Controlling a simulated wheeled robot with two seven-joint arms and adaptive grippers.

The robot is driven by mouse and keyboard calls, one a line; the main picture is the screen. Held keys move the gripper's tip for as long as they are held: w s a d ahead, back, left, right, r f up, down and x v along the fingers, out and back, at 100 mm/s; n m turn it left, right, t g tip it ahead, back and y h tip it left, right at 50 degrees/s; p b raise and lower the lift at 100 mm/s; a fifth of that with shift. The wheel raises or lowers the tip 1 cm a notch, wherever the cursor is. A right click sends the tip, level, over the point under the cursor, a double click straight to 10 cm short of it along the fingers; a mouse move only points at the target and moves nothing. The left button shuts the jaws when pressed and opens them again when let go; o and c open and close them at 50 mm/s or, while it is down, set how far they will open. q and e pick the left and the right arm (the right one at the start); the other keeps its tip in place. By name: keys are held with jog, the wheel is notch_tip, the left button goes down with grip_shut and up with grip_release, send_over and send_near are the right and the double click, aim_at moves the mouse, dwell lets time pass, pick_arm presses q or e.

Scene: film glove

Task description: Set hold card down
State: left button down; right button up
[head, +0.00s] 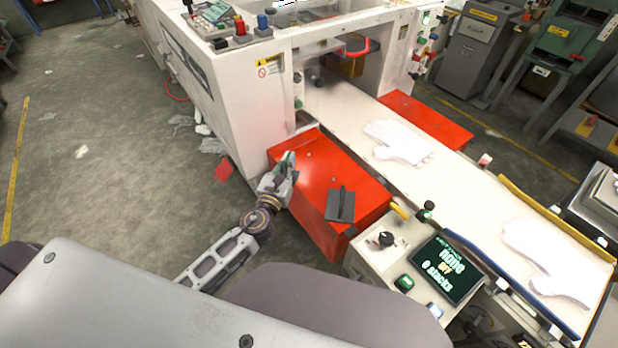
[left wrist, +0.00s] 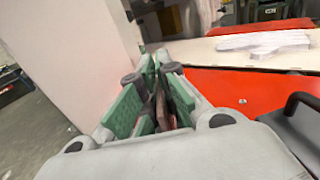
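I cannot make out a hold card for certain in either view. A dark plate with a handle (head: 340,205) lies on the red box (head: 318,170), to the right of the gripper. My right gripper is out of view.
A white belt (head: 460,185) carries a white glove (head: 398,142) and more gloves (head: 545,258) at its near end. A control panel with a screen (head: 448,268) stands in front. A red scrap (head: 224,170) and pale scraps lie on the floor at left.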

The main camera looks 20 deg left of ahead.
pick_arm(q)
jog(key=shift+f, duration=0.15)
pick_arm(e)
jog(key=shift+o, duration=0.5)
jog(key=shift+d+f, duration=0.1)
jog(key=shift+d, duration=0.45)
pick_arm(q)
jog(key=shift+w+d, duration=0.1)
jog(key=shift+w, duration=0.05)
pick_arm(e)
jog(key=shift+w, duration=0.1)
pick_arm(q)
jog(key=shift+w+d+m+h, duration=0.3)
jog(key=shift+w+d+h, duration=0.1)
jog(key=shift+h, duration=0.1)
jog(key=w+d+r+m+g+h+b, duration=0.2)
jog(key=w+m+h, duration=0.4)
jog(key=h, duration=0.4)
jog(key=shift+w+d+r+m+g+b, duration=0.45)
jog(key=shift+r+g+b, duration=0.5)
jog(key=shift+r, duration=0.35)
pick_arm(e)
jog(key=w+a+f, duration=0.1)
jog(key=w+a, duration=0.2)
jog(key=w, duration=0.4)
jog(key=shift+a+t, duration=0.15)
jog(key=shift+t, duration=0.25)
